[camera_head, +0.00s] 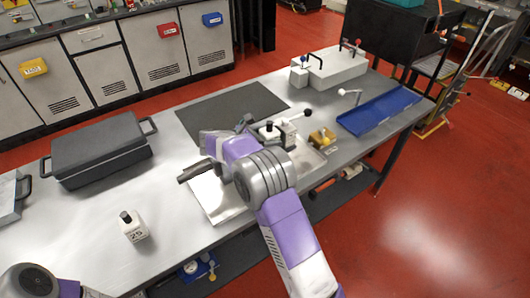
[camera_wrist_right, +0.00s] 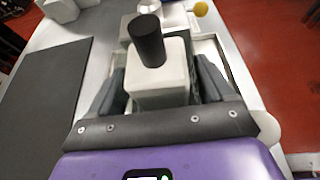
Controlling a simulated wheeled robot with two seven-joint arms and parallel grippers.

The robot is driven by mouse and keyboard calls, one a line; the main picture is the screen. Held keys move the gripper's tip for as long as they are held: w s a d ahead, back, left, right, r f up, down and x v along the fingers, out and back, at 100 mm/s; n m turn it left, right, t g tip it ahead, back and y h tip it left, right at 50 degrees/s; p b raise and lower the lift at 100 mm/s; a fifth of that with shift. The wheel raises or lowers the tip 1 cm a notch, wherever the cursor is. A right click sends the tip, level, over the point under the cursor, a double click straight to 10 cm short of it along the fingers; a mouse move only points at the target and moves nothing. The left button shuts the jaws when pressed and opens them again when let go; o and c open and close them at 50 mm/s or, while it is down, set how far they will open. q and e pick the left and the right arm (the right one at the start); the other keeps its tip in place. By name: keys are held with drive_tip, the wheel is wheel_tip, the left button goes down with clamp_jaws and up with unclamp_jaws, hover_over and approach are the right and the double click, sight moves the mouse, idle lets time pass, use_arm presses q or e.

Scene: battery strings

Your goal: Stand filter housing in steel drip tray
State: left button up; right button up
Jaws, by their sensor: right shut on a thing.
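My right gripper (camera_wrist_right: 160,84) is shut on the filter housing (camera_wrist_right: 160,72), a pale block-shaped body with a black cylindrical top (camera_wrist_right: 148,40). One dark finger lies on each side of it. It looks upright. In the head view my right gripper (camera_head: 252,131) is partly hidden by my own arm, with the housing (camera_head: 268,132) at its end. The steel drip tray (camera_head: 312,160) shows beside and below the housing; its rim (camera_wrist_right: 226,70) also shows in the wrist view. Whether the housing's base touches the tray is hidden. My left gripper is out of view.
A dark grey case (camera_head: 100,155) is at left, a dark mat (camera_head: 232,108) behind.

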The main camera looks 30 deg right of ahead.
wheel_tip(320, 180, down, 5)
drive_tip(key=shift+r+b, duration=0.1)
drive_tip(key=shift+b, duration=0.85)
drive_tip(key=shift+f, duration=0.2)
drive_tip(key=o, duration=1.7)
drive_tip(key=shift+c, duration=0.2)
drive_tip(key=shift+a+r, duration=0.1)
drive_tip(key=p+v, duration=0.3)
drive_tip(key=v, duration=0.7)
drive_tip(key=shift+a+r+p, duration=0.1)
drive_tip(key=shift+a+p, duration=0.15)
drive_tip(key=shift+p, duration=0.15)
drive_tip(key=shift+a+r, duration=0.2)
drive_tip(key=shift+a, duration=0.45)
drive_tip(key=shift+s, duration=0.1)
